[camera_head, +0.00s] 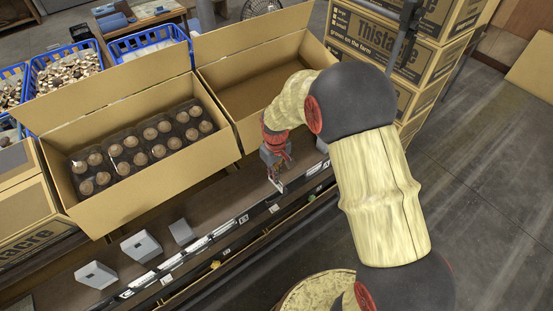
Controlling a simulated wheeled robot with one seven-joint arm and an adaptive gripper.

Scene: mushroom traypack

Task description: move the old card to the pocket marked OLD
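My gripper (277,176) points down at the front edge of the shelf, just in front of the right open carton. A small pale flat piece (280,186), perhaps a card, shows at its fingertips. It is too small to tell whether the fingers are closed on it or only beside it. Several pale cards or labels (196,247) sit along the dark rail on the shelf front. Their markings are too small to read, so I cannot tell which is the old card or which pocket is marked OLD.
Grey box-like holders (96,275) stand on the shelf at left. An open carton (150,203) holds trays of brown mushrooms; the right carton (243,107) looks empty. Blue crates (147,41) stand behind, stacked Thistacre cartons (400,55) at back right. Floor at right is clear.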

